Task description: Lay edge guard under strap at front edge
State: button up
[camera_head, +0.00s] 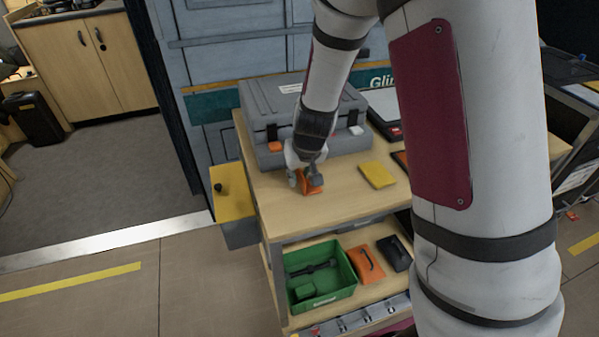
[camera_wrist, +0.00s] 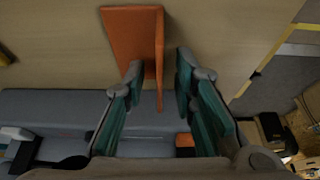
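An orange angle-shaped piece, which looks like the edge guard (camera_head: 313,187), rests on the table top in front of the grey case. In the wrist view the edge guard (camera_wrist: 130,32) shows a flat plate and an upright flange. My gripper (camera_wrist: 160,75) is open, with one finger on each side of the flange; a gap shows at the right finger. In the head view my gripper (camera_head: 304,181) is low over the table and partly covers the guard. The grey case (camera_head: 268,100) has an orange buckle (camera_head: 275,147) on its front; no strap is clearly distinguishable.
A yellow pad (camera_head: 378,175) lies on the wooden table (camera_head: 285,218), right of my gripper. A green bin (camera_head: 345,290), an orange pouch (camera_head: 366,263) and a black pouch (camera_head: 395,253) sit on the lower shelf. My arm hides the table's right part.

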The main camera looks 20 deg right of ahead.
jog(key=p+v, duration=0.4)
jog(key=v, duration=0.8)
jog(key=shift+r+p, duration=0.3)
